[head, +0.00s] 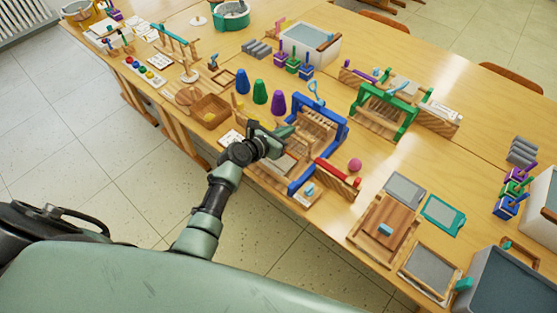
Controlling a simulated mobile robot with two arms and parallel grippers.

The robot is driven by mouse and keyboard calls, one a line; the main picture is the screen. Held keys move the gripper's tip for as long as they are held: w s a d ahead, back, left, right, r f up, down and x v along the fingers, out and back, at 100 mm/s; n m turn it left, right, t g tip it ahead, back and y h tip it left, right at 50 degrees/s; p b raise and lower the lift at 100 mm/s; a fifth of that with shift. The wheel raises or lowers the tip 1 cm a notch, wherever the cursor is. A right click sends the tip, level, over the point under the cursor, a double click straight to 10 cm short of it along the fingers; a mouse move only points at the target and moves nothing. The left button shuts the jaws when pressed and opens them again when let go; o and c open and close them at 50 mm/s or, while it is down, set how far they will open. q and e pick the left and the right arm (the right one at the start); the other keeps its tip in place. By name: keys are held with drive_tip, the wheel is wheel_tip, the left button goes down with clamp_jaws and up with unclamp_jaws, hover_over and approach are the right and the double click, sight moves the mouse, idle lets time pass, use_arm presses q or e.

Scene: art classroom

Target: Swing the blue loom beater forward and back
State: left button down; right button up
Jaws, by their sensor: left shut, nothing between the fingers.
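The blue loom beater (338,121) is a blue arch-shaped frame over a small wooden loom (314,128) near the front edge of the table. My left arm reaches in from the lower left, and my left gripper (287,131) is over the left part of this loom, close to the blue frame. The gripper is shut with nothing in it. I cannot tell whether it touches the beater. The arm and gripper hide part of the loom's left and near side. My right gripper is out of view.
A similar loom with a green beater (411,121) stands to the right. Green, blue and purple cones (260,92) stand to the left. A pink ball (355,165) and a red-topped wooden block (338,174) lie to the right. Wooden boards (384,230) and trays fill the right front.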

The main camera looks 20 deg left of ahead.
sight(315, 110)
use_arm(q)
drive_tip(key=w, duration=0.2)
drive_tip(key=w+d, duration=0.1)
drive_tip(key=shift+w+r, duration=0.3)
drive_tip(key=shift+w, duration=0.05)
drive_tip(key=b+x, duration=0.2)
drive_tip(key=x, duration=0.4)
drive_tip(key=shift+w+r, duration=0.2)
drive_tip(key=shift+r, duration=0.05)
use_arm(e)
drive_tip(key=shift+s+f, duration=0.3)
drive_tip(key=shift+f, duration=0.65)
use_arm(q)
drive_tip(key=shift+r, duration=0.1)
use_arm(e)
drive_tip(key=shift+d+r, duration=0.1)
